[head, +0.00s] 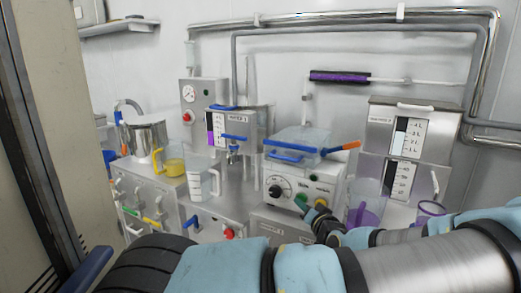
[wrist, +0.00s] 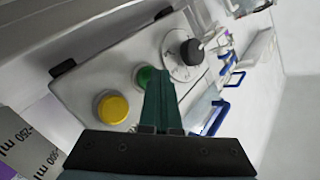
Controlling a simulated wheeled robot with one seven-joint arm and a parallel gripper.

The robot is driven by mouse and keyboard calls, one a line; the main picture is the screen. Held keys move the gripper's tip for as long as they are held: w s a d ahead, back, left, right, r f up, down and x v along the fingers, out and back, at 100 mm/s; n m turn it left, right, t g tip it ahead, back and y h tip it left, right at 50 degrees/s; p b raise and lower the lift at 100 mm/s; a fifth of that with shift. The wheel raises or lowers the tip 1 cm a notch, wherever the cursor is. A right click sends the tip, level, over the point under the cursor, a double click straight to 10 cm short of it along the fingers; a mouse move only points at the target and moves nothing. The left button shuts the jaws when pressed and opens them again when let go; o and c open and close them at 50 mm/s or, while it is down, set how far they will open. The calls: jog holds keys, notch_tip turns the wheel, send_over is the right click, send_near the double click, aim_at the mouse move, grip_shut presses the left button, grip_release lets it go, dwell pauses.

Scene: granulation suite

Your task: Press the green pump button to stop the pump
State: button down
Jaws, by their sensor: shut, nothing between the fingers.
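The green pump button (wrist: 142,76) is a round knob on the white front panel of the pump box (head: 305,183). In the wrist view it sits between a yellow button (wrist: 113,108) and a black dial (wrist: 190,52). My gripper (wrist: 156,72) is shut and empty, its dark green fingers pointing at the panel. The fingertips overlap the edge of the green button in the wrist view; I cannot tell whether they touch it. In the head view my gripper (head: 311,211) is at the panel's lower part, right of the dial (head: 277,191).
A clear lidded container with blue handles (head: 292,144) stands on top of the pump box. Clear vessels with purple liquid (head: 365,212) stand to the right, close to my arm. A clear jug (head: 203,182) and a steel pot (head: 146,137) stand left. A red button (head: 229,233) is lower left.

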jog(key=shift+w+d+r, duration=0.2)
jog(key=shift+w+d, duration=0.1)
jog(key=shift+w, duration=0.1)
dwell(0.6)
jog(key=shift+s, duration=0.1)
dwell(0.3)
jog(key=s+a, duration=0.3)
jog(key=s, duration=0.2)
jog(key=shift+s+f+p, duration=0.15)
jog(key=shift+s+p, duration=0.1)
jog(key=shift+p, duration=0.05)
jog(key=shift+a, duration=0.1)
